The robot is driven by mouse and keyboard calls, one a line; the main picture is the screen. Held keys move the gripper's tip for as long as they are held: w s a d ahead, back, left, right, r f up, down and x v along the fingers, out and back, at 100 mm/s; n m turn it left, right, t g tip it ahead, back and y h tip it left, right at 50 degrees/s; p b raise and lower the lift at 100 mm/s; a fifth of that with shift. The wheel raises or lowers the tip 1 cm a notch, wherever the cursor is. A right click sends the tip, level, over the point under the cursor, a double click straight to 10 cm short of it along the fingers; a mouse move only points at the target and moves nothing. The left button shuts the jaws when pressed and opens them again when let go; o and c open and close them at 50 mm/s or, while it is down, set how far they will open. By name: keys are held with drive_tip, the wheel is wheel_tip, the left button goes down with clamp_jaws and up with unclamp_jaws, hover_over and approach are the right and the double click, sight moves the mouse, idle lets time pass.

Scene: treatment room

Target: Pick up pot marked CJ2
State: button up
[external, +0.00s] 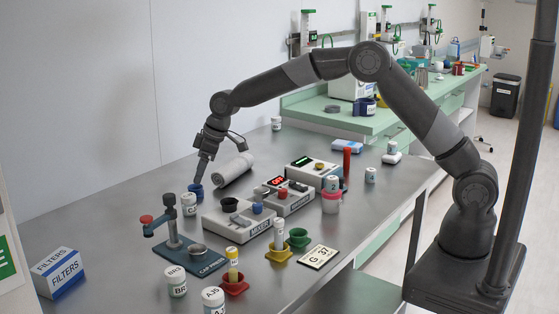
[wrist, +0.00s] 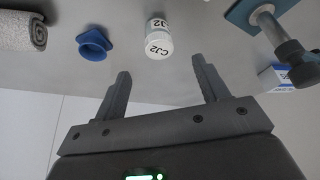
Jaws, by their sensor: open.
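The pot marked CJ2 (wrist: 159,40) is a small white pot with dark lettering. In the wrist view it is just beyond the fingertips, roughly centred between them but apart from both. In the external view it (external: 189,206) stands on the bench behind the press stand. My gripper (wrist: 161,72) is open, with nothing between its fingers. In the external view my gripper (external: 201,176) points down, low over the bench beside the pot, and its separate fingers are hard to tell there.
A blue cup (wrist: 94,45) and a rolled grey towel (wrist: 20,32) lie beside the pot. The stand with a blue base (external: 190,258) is close on its other side. A mixer (external: 240,222) and several other pots fill the bench's middle.

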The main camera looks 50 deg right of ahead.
sight(189, 196)
drive_tip(key=x, duration=0.6)
drive_tip(key=shift+w+a+f, duration=0.2)
drive_tip(key=shift+a, duration=0.15)
drive_tip(key=shift+x, duration=2.8)
drive_tip(key=shift+w+d, duration=0.15)
drive_tip(key=c, duration=1.1)
